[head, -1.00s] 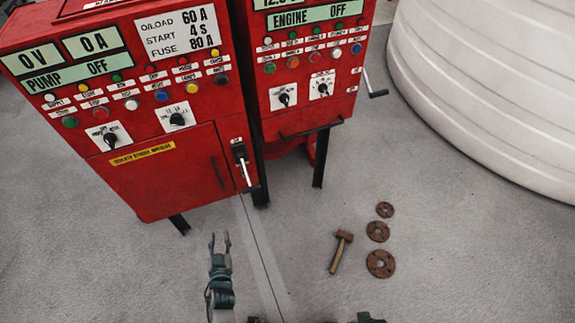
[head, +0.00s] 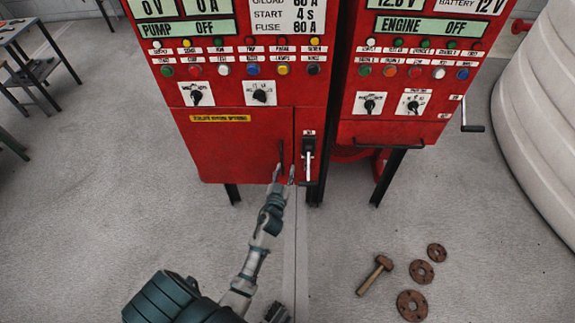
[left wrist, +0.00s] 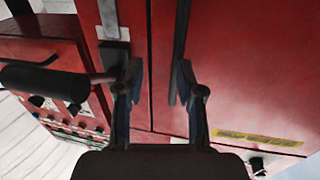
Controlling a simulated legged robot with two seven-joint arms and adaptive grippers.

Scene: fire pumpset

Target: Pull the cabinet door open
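The red cabinet door (head: 235,150) is closed in the head view, with a yellow label on it. Its dark vertical handle (head: 281,155) is at the door's right edge. My left gripper (head: 284,170) is at the handle's lower end, with its fingers apart. In the left wrist view, the open left gripper (left wrist: 158,82) straddles the door seam. The dark handle (left wrist: 181,40) runs between the fingers, close to the right-hand one. I cannot tell whether they touch.
A lever switch (head: 308,160) stands right beside the door handle; its black grip (left wrist: 30,78) shows near the left-hand finger. A hammer (head: 374,275) and rusty discs (head: 412,305) lie on the floor. A white tank (head: 540,120) is at right. The floor before the door is clear.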

